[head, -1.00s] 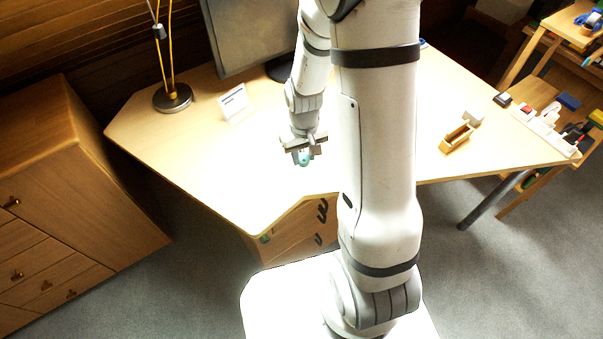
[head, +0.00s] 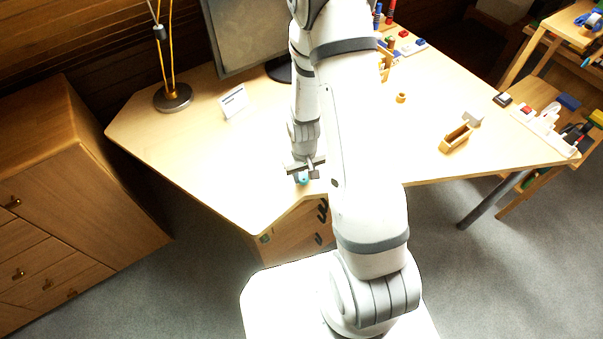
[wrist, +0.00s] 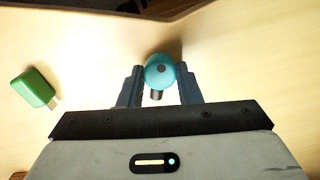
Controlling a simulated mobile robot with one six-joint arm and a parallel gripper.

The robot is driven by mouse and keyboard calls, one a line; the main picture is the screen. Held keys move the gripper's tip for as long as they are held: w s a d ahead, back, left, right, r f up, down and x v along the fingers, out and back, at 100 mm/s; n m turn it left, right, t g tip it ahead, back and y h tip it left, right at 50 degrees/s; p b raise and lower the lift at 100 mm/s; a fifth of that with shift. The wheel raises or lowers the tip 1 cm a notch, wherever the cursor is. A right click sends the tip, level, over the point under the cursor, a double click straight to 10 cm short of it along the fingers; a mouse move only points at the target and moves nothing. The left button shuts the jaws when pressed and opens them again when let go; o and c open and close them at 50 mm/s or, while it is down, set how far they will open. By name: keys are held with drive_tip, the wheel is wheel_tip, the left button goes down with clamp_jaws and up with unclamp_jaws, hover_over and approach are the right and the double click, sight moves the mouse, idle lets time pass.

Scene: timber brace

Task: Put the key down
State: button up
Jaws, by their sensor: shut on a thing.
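My gripper (wrist: 161,90) is shut on the key, a teal piece with a round head (wrist: 160,70), a dark dot in its middle and a short dark stub. The fingers grip it from both sides. In the head view, my gripper (head: 304,171) is low over the front part of the desk (head: 215,165), near its front edge, with a bit of teal (head: 303,179) showing under it. A shadow lies beside the key in the wrist view. I cannot tell whether the key touches the desktop.
A green block with a pale metal tip (wrist: 34,87) lies left of my gripper. A white card (head: 233,101), a lamp base (head: 172,97) and a monitor (head: 245,35) stand farther back. A wooden box (head: 456,138) is at the right. The desktop around the card is clear.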

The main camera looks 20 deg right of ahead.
drive_tip(key=shift+f, duration=0.1)
drive_tip(key=shift+f+b, duration=0.3)
drive_tip(key=shift+b, duration=0.1)
drive_tip(key=o, duration=1)
drive_tip(key=shift+c, duration=0.2)
drive_tip(key=shift+r, duration=0.15)
drive_tip(key=shift+w+r+p, duration=0.1)
drive_tip(key=shift+r+p, duration=0.35)
drive_tip(key=shift+r, duration=0.1)
wheel_tip(320, 180, up, 12)
wheel_tip(320, 180, up, 9)
drive_tip(key=t, duration=0.1)
hover_over(304, 177)
drive_tip(key=s, duration=0.4)
drive_tip(key=s+r+m+t, duration=0.1)
drive_tip(key=s+r+t, duration=0.1)
drive_tip(key=s+r, duration=0.7)
drive_tip(key=shift+a+r+b, duration=0.3)
drive_tip(key=shift+r+b, duration=0.1)
drive_tip(key=shift+r, duration=0.05)
